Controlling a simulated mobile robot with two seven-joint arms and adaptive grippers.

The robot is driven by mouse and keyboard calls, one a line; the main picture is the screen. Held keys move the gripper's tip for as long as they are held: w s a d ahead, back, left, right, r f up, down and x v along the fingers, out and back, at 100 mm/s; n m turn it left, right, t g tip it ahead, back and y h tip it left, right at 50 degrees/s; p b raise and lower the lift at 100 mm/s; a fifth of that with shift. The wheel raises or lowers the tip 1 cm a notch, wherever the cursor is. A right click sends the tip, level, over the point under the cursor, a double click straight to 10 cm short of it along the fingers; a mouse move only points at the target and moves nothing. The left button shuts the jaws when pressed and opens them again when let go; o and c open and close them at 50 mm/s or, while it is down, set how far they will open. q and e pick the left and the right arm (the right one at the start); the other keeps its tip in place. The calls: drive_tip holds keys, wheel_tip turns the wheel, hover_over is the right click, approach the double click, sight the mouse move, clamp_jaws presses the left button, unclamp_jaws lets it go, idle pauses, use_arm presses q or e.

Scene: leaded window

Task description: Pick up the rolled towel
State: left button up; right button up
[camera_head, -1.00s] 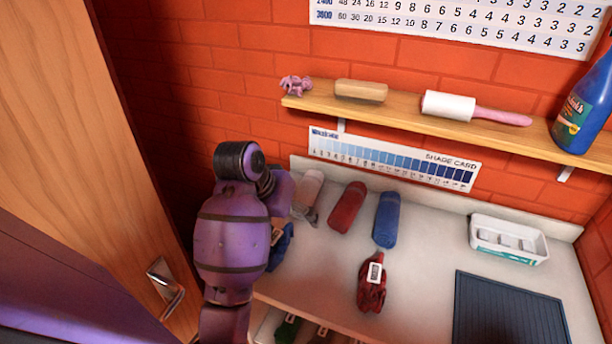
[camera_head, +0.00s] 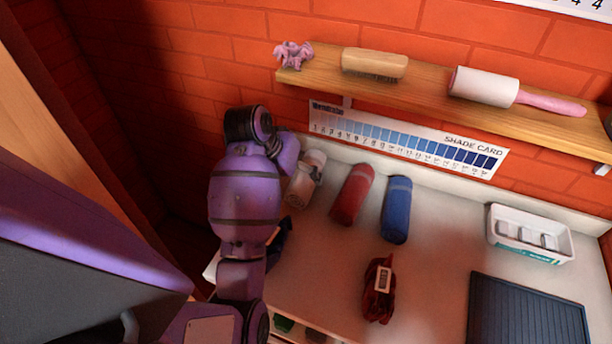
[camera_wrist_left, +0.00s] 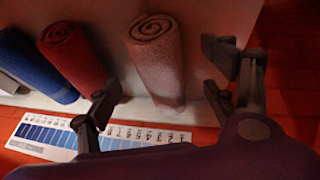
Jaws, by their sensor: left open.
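A pale pink rolled towel (camera_head: 303,190) lies on the white counter (camera_head: 335,255), left of a red rolled towel (camera_head: 352,195) and a blue rolled towel (camera_head: 397,210). Whether the fingers touch the pale towel cannot be told. My right gripper is not in view.
A wooden shelf (camera_head: 430,82) above the counter holds a brush (camera_head: 374,63), a lint roller (camera_head: 484,86) and a pink figure (camera_head: 293,54). A dark red bag (camera_head: 379,290), a white tray (camera_head: 530,235) and a dark ribbed mat (camera_head: 527,310) are on the counter.

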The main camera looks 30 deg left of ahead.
sight(298, 179)
use_arm(q)
drive_tip(key=x, duration=0.3)
drive_tip(key=shift+a+f, duration=0.1)
drive_tip(key=shift+f, duration=0.05)
drive_tip(key=shift+c, duration=0.4)
drive_tip(key=c, duration=1.2)
drive_tip(key=shift+c, duration=0.2)
drive_tip(key=shift+w, duration=0.15)
